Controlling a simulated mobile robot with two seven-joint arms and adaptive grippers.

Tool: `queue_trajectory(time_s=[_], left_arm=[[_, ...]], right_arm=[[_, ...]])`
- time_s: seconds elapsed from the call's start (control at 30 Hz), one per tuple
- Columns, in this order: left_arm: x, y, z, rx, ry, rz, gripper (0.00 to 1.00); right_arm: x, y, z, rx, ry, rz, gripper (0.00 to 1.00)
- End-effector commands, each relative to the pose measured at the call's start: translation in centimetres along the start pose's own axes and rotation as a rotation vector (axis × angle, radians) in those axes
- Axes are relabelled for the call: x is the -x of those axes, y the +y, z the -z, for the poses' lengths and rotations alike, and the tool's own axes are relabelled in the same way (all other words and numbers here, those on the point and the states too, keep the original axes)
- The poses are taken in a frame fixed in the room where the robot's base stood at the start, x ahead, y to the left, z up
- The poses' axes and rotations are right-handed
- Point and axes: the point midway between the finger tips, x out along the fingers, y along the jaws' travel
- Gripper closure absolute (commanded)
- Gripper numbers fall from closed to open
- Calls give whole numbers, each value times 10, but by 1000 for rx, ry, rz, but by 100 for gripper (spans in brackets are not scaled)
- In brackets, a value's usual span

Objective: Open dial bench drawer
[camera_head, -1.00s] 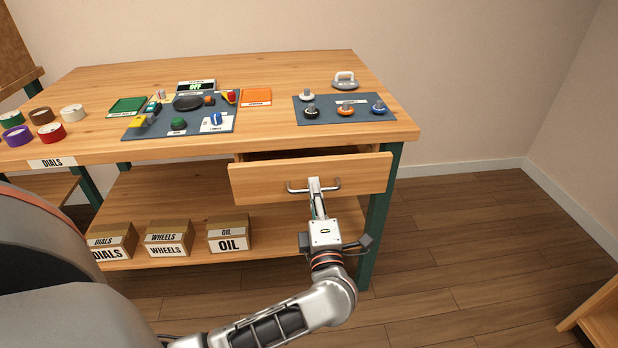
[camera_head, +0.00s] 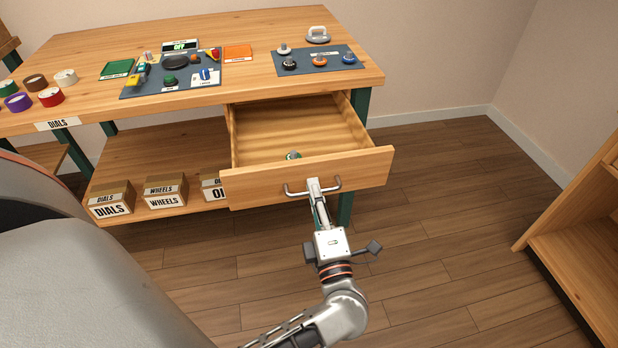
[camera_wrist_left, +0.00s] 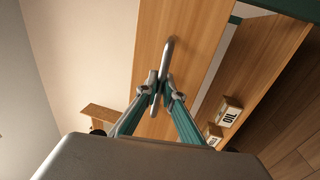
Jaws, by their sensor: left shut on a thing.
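The wooden dial bench (camera_head: 180,108) has a drawer (camera_head: 262,185) at its right end, pulled well out. Its inside shows, with a small green and silver item (camera_head: 293,155) behind the front panel. My left gripper (camera_head: 314,184) is shut on the drawer's metal bar handle (camera_head: 328,187). In the left wrist view the fingers (camera_wrist_left: 161,88) close around the handle (camera_wrist_left: 167,62), which runs along the wooden drawer front (camera_wrist_left: 188,40). My right gripper is not in view.
Dials lie on a blue mat (camera_head: 335,66) on the bench top. Tape rolls (camera_head: 50,97) stand at the left. Labelled boxes (camera_head: 110,203) sit on the lower shelf. A wooden shelf unit (camera_head: 575,235) stands at the right, with clear floor (camera_head: 440,200) between.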

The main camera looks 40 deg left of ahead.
Motion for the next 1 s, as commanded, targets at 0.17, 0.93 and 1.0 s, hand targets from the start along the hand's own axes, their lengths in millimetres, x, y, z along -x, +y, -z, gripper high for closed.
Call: queue_trajectory(time_s=[0.17,0.93,1.0], left_arm=[[11,2,0,0,-1,1,100],[13,2,0,0,0,0,86],[15,2,0,0,0,1,86]], right_arm=[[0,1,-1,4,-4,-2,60],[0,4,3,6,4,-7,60],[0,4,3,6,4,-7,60]])
